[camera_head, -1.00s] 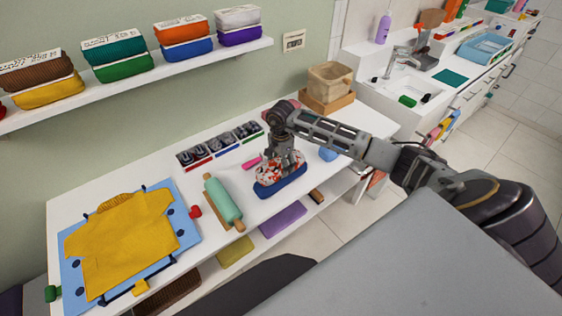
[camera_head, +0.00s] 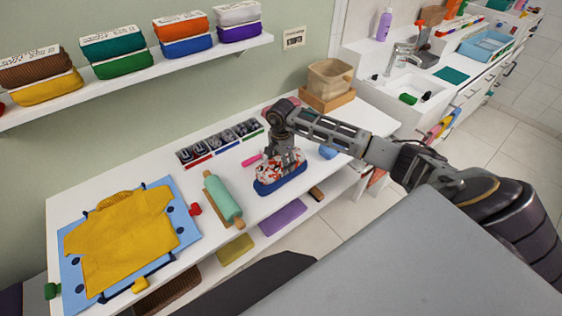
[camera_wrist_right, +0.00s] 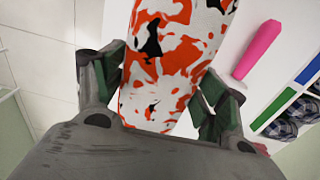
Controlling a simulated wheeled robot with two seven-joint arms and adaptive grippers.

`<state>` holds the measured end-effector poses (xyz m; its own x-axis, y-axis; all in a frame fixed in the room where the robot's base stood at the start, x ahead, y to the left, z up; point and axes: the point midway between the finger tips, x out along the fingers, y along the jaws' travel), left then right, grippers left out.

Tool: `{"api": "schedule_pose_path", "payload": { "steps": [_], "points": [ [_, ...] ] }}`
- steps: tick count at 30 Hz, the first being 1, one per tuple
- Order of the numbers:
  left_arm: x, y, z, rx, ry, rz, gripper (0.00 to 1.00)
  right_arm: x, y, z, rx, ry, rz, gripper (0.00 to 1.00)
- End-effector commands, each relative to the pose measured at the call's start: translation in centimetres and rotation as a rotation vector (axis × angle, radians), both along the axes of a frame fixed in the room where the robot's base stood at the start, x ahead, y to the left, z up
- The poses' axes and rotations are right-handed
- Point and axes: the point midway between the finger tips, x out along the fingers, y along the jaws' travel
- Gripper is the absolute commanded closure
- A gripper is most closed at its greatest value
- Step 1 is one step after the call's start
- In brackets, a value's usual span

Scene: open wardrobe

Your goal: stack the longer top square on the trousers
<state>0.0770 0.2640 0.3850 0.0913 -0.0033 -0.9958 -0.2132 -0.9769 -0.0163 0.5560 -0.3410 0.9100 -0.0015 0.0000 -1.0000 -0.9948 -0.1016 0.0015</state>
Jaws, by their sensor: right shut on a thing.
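A folded white top with red and black blotches (camera_head: 268,171) lies on top of a folded blue garment (camera_head: 283,186), which I take for the trousers, on the white table. The edges of the two look roughly lined up in the head view. My right gripper (camera_head: 285,160) comes down from above and is shut on the patterned top. In the right wrist view the patterned top (camera_wrist_right: 170,60) sits between the two fingers (camera_wrist_right: 160,100); the blue garment is hidden there. My left gripper is not in view.
A yellow shirt (camera_head: 125,240) lies spread on a blue folding board (camera_head: 186,228) at the left. A teal roller (camera_head: 223,199) is left of the stack. A divided tray (camera_head: 218,142) and a pink stick (camera_head: 252,160) lie behind. A wooden box (camera_head: 328,98) stands at the back right.

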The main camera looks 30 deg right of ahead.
Motion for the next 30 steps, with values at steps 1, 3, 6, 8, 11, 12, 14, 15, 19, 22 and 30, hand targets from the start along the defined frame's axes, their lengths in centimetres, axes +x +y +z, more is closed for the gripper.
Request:
{"api": "schedule_pose_path", "payload": {
  "steps": [1, 3, 6, 8, 11, 12, 14, 15, 19, 22, 30],
  "points": [
    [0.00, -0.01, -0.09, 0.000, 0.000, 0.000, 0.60, 0.03, -0.01, -0.04, 0.000, -0.001, 0.000, 0.41],
    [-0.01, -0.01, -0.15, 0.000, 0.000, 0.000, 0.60, 0.03, -0.01, -0.10, 0.000, -0.001, 0.000, 0.41],
    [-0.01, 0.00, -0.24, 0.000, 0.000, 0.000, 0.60, 0.03, -0.02, -0.19, 0.000, -0.001, 0.000, 0.41],
    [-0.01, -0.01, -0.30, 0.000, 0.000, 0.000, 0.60, 0.03, -0.02, -0.24, 0.000, -0.001, 0.000, 0.41],
    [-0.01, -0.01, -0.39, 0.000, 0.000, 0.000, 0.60, 0.03, -0.02, -0.32, 0.000, -0.001, 0.000, 0.41],
    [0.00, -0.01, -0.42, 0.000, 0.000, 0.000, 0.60, 0.03, -0.02, -0.36, 0.000, -0.001, 0.000, 0.41],
    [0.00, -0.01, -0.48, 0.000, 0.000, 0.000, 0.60, 0.03, -0.02, -0.41, 0.000, -0.001, 0.000, 0.41],
    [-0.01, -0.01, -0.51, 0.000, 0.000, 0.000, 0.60, 0.03, -0.02, -0.44, 0.000, -0.001, 0.000, 0.41],
    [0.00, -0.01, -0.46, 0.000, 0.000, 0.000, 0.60, 0.02, -0.01, -0.40, 0.000, -0.001, 0.000, 0.12],
    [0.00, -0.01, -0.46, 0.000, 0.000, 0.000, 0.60, 0.02, -0.01, -0.41, 0.000, -0.001, 0.000, 0.03],
    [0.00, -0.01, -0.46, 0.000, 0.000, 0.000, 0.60, -0.02, 0.01, -0.46, 0.000, 0.001, 0.000, 0.04]
  ]
}}
